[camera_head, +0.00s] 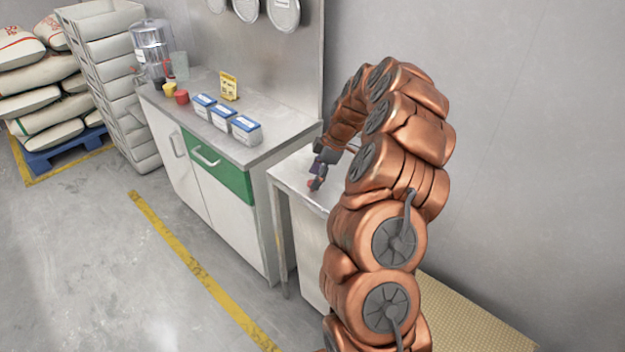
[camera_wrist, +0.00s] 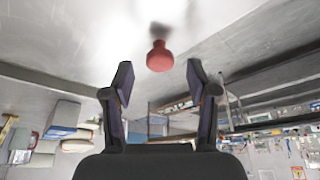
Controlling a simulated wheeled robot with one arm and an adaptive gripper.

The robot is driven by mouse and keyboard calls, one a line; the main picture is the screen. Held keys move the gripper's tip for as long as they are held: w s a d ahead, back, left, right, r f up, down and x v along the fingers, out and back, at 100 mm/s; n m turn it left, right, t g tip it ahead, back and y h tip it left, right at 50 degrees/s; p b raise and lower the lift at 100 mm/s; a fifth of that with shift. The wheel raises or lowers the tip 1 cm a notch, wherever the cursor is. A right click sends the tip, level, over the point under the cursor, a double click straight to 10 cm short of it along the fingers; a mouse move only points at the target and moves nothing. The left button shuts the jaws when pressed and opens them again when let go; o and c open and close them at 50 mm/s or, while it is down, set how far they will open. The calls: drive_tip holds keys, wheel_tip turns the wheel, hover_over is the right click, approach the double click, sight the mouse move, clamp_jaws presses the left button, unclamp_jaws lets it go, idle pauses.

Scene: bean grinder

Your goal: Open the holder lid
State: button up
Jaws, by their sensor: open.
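A red rounded knob (camera_wrist: 160,58) shows in the wrist view against a pale metal surface, just beyond and between the tips of my gripper (camera_wrist: 160,80). The fingers are spread and nothing is between them; the knob looks apart from both. In the head view my gripper (camera_head: 319,174) is low over the metal side table (camera_head: 298,180), with a small red bit (camera_head: 314,184) at its tips, likely the same knob. My arm hides much of that table. I cannot make out the outline of a holder lid or whether it is open or shut.
A counter (camera_head: 262,152) with a green drawer (camera_head: 222,168) stands left of the side table. It bears blue-white boxes (camera_head: 220,117), a yellow sign (camera_head: 228,86), red and yellow cups and a clear dispenser (camera_head: 150,45). Crates and sacks stand further left. The floor in front is clear.

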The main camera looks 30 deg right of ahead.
drive_tip(key=shift+p+x, duration=0.35)
drive_tip(key=shift+x, duration=1.15)
clamp_jaws()
